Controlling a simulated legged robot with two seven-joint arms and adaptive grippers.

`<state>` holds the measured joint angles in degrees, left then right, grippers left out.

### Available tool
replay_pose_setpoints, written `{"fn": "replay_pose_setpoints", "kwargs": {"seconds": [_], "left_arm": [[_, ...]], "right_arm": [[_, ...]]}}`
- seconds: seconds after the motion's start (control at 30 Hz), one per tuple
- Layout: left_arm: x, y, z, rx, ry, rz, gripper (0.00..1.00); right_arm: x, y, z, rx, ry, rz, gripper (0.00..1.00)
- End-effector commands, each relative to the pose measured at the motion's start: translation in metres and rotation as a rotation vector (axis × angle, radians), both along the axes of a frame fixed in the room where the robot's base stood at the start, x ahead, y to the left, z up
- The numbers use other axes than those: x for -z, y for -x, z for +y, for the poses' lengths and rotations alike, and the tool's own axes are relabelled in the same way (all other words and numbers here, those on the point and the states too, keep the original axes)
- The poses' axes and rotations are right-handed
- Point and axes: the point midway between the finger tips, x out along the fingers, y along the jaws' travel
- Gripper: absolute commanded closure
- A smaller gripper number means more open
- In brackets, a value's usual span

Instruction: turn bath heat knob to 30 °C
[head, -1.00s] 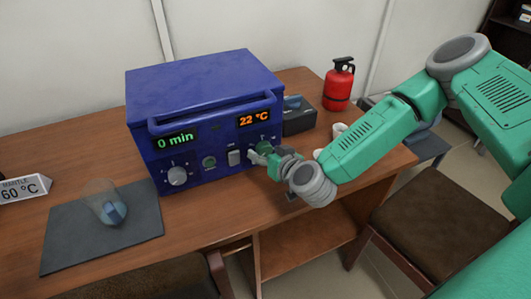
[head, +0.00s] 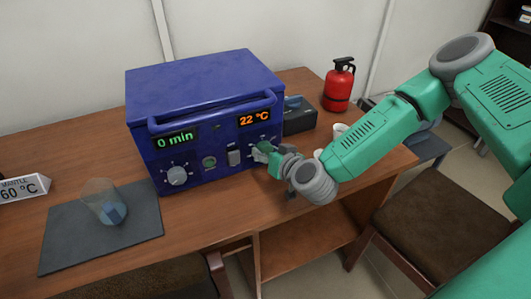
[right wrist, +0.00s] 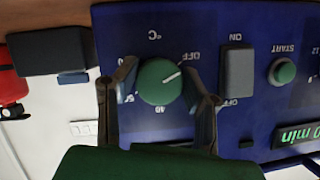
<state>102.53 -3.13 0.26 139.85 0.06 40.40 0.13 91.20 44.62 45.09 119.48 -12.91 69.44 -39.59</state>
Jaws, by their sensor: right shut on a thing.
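The blue bath (head: 205,105) stands on the table in the head view. Its orange display (head: 254,117) reads 22 °C and its green display (head: 175,141) reads 0 min. In the right wrist view the green heat knob (right wrist: 160,82) sits between the two fingers of my right gripper (right wrist: 170,84), which is shut on it. The knob's white mark points toward the OFF label in that upside-down view. In the head view my right gripper (head: 266,152) is at the right of the front panel and partly hides the knob. My left gripper is not in view.
A second, grey knob (head: 177,176), a green START button (right wrist: 282,71) and a rocker switch (right wrist: 237,72) share the panel. A glass beaker (head: 98,190) stands on a dark mat (head: 75,240). A red extinguisher (head: 338,85) and dark box (head: 300,120) are to the right.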

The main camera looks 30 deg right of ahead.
Motion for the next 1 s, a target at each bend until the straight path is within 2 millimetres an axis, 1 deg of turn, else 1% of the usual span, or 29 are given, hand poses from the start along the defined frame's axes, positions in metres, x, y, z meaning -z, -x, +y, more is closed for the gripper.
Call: {"fn": "replay_pose_setpoints", "kwargs": {"seconds": [0.17,0.37,0.7,1.0], "left_arm": [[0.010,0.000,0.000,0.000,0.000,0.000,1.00],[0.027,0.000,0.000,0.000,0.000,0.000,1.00],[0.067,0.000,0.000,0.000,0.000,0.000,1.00],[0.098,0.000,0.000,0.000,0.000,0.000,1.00]], "right_arm": [[0.003,0.000,-0.002,0.003,-0.117,-0.006,0.91],[0.005,0.000,-0.002,0.004,-0.298,-0.017,0.91],[0.007,0.001,-0.002,0.005,-0.616,-0.035,0.91],[0.007,0.001,-0.003,0.007,-0.834,-0.046,0.91]]}}
